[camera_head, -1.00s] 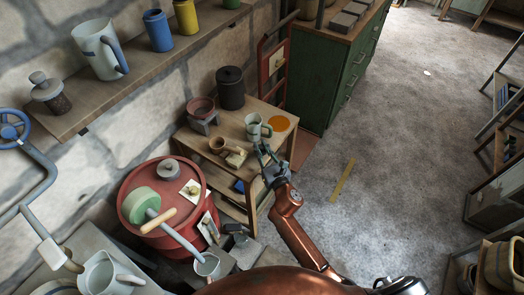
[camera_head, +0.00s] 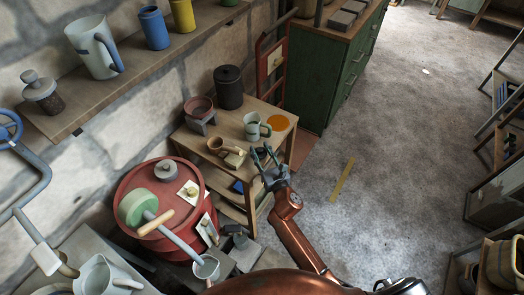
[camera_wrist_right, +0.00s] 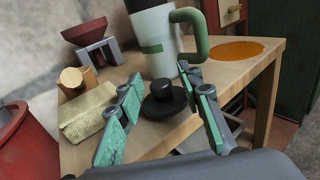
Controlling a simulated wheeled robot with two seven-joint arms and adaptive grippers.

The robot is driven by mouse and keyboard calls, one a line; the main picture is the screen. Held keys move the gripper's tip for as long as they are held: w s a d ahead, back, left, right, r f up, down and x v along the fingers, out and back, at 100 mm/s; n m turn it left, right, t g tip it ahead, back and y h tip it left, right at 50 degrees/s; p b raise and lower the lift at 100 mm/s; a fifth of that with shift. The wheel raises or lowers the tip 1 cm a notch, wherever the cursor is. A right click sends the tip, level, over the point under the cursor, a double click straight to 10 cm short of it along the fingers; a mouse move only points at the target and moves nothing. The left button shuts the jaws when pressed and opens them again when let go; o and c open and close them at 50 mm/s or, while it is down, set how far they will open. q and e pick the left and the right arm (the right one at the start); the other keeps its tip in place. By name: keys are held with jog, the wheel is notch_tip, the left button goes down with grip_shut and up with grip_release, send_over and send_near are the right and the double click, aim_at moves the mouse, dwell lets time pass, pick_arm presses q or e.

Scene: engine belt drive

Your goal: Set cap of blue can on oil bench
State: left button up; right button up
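A black round cap with a knob (camera_wrist_right: 168,99) sits on the wooden oil bench (camera_wrist_right: 160,134), near its front edge. In the right wrist view it lies between and beyond the fingertips of my right gripper (camera_wrist_right: 163,98), with no finger visibly clamped on it. The gripper is open, and in the head view it (camera_head: 264,153) is at the bench's front edge. The cap cannot be made out in the head view. The blue can (camera_head: 153,28) stands on the wall shelf. My left gripper is not in view.
On the bench are a pale mug with a green handle (camera_head: 253,127), an orange oil patch (camera_head: 278,122), a red bowl on a grey stand (camera_head: 199,109), a dark canister (camera_head: 229,87) and a folded cloth (camera_head: 234,160). A red drum (camera_head: 166,233) stands to the left.

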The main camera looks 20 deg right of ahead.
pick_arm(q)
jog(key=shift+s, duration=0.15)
pick_arm(e)
jog(key=shift+r, duration=0.25)
jog(key=shift+s+d+p, duration=0.1)
jog(key=shift+s+p, duration=0.4)
jog(key=shift+s, duration=0.55)
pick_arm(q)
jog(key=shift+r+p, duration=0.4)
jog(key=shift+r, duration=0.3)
pick_arm(e)
jog(key=s, duration=1)
jog(key=shift+d+r, duration=0.25)
jog(key=shift+r, duration=0.05)
